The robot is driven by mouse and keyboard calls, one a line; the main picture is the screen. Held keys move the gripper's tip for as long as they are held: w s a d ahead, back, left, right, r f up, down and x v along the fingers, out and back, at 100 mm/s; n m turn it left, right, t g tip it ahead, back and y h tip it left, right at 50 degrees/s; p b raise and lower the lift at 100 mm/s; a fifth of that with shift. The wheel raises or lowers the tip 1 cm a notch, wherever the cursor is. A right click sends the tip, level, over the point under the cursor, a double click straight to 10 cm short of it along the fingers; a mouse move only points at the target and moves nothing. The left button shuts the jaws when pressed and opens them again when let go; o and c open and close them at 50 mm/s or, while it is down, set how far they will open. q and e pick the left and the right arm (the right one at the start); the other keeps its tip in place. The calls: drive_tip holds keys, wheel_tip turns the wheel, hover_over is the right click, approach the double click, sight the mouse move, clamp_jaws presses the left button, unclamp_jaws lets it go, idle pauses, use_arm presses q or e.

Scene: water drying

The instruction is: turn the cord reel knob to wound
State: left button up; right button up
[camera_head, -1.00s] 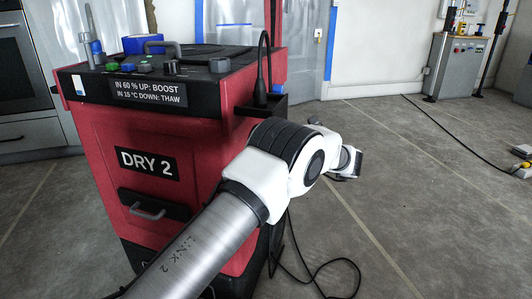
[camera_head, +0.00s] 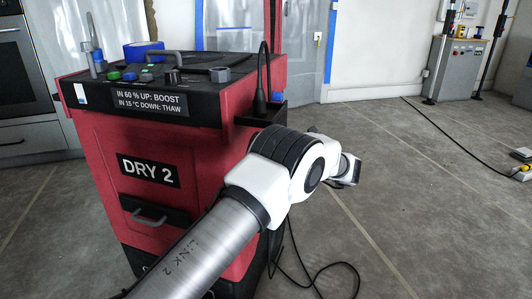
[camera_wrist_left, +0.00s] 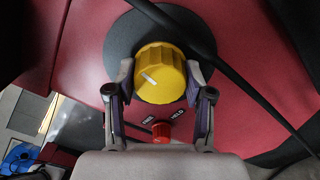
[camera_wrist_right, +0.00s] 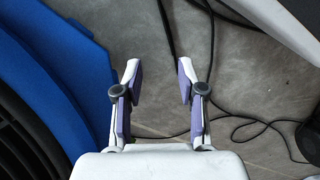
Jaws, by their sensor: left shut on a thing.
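In the left wrist view a ribbed yellow knob (camera_wrist_left: 162,72) with a white pointer line sits on a dark round disc (camera_wrist_left: 122,40) on a red panel. The pointer lies toward the left of the knob. My left gripper (camera_wrist_left: 160,92) is shut on the yellow knob, one finger on each side. Below it is a small red knob (camera_wrist_left: 161,130) with two small labels, one reading like HELD. My left gripper is not visible in the head view. My right gripper (camera_wrist_right: 156,75) is open and empty above the floor in the right wrist view.
The red DRY 2 machine (camera_head: 205,165) stands left of my arm, with knobs and a handle on top. A black cable (camera_wrist_left: 230,80) crosses beside the yellow knob. Loose cord (camera_head: 325,270) lies on the floor. A blue object (camera_wrist_right: 65,70) is left of my right gripper.

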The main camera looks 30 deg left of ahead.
use_arm(q)
drive_tip(key=m+p, duration=0.4)
drive_tip(key=m, duration=0.1)
drive_tip(key=shift+r, duration=0.15)
drive_tip(key=m+p, duration=0.3)
drive_tip(key=m, duration=0.2)
drive_tip(key=shift+m+p, duration=0.35)
drive_tip(key=shift+m, duration=0.05)
drive_tip(key=m+p, duration=0.2)
drive_tip(key=m, duration=0.3)
drive_tip(key=m+p, duration=0.1)
drive_tip(key=m, duration=0.5)
drive_tip(key=shift+f+m+p, duration=0.2)
drive_tip(key=shift+m+p, duration=0.15)
drive_tip(key=shift+m, duration=0.05)
drive_tip(key=m, duration=0.3)
drive_tip(key=shift+m, duration=0.3)
drive_tip(key=m+p, duration=0.1)
drive_tip(key=m, duration=0.3)
drive_tip(key=shift+s, duration=0.1)
drive_tip(key=m, duration=0.8)
drive_tip(key=shift+m+p, duration=0.3)
drive_tip(key=m, duration=1)
drive_tip(key=shift+m, duration=0.3)
